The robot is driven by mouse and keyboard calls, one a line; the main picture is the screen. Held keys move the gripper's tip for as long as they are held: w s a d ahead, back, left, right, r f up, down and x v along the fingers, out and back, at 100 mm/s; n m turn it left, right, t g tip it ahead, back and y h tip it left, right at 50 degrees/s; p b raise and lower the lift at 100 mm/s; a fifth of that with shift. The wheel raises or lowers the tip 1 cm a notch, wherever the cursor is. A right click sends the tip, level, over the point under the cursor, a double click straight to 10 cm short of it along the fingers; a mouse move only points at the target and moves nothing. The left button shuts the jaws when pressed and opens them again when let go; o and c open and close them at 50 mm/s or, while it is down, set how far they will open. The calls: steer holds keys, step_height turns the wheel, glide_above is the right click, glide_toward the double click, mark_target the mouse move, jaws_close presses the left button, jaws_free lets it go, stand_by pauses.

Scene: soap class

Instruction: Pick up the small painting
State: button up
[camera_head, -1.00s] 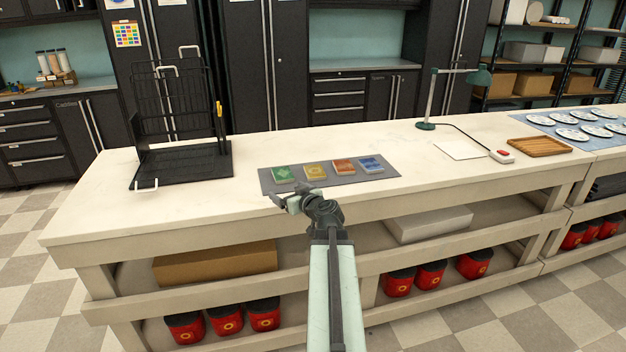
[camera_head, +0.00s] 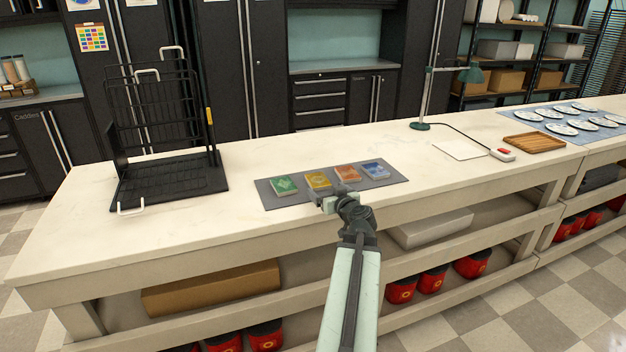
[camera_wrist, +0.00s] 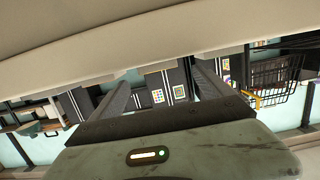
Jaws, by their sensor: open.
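I cannot tell for certain which thing is the small painting. Small coloured blocks with pale designs lie in a row on a grey mat (camera_head: 268,198) on the counter: green (camera_head: 284,185), yellow (camera_head: 318,181), red (camera_head: 347,172) and blue (camera_head: 376,169). A colourful poster (camera_head: 92,38) hangs on a dark cabinet at the back left. My gripper (camera_head: 328,202) is at the mat's front edge, in front of the yellow and red blocks. In the wrist view its two fingers (camera_wrist: 166,88) stand apart with nothing between them; posters (camera_wrist: 180,91) show far behind.
A black wire rack (camera_head: 170,180) stands on the counter's left. A lamp (camera_head: 421,125), a white sheet (camera_head: 459,151), a wooden tray (camera_head: 534,142) and several plates (camera_head: 558,127) are to the right. Red tubs (camera_head: 402,290) sit on the lower shelf. The counter between rack and mat is clear.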

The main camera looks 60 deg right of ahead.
mark_target(319, 182)
steer(key=shift+w, duration=0.15)
steer(key=x, duration=0.4)
steer(key=b+x, duration=0.1)
steer(key=x, duration=0.2)
steer(key=shift+w+d, duration=0.15)
steer(key=shift+d, duration=0.4)
steer(key=shift+a+r, duration=0.1)
steer(key=shift+r, duration=0.05)
steer(key=c, duration=1.5)
